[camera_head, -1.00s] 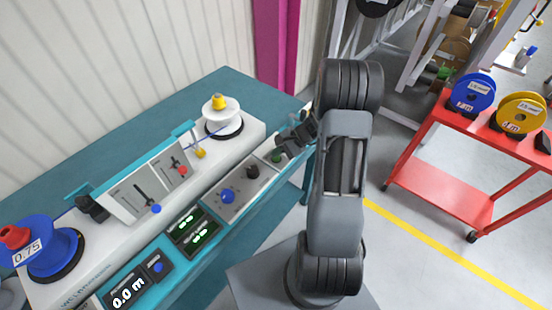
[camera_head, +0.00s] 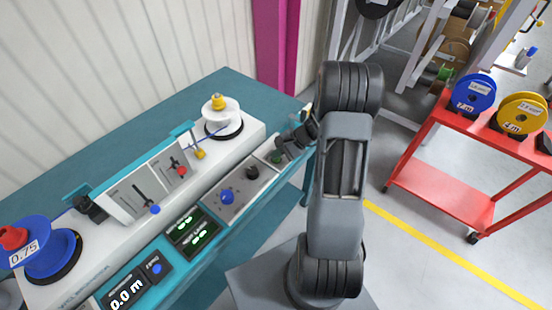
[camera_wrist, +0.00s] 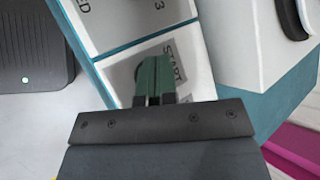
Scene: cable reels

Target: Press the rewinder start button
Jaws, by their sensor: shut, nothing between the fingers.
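The rewinder (camera_head: 110,205) is a white and teal bench machine with a sloping control panel. A green button (camera_head: 276,159) sits near the right end of the panel. My gripper (camera_head: 282,150) is right at this button in the head view, with its tips close over it. In the wrist view my gripper (camera_wrist: 155,82) is shut and empty, its narrow greenish fingers side by side over a grey plate (camera_wrist: 122,75) lettered START. The fingers cover the button there, so I cannot tell whether they touch it or whether it is pushed in.
A blue knob (camera_head: 227,197) and a black knob (camera_head: 252,172) stand left of my gripper on the panel. A blue reel (camera_head: 62,250) and a white reel (camera_head: 222,118) are on the machine. A red cart (camera_head: 440,180) stands right.

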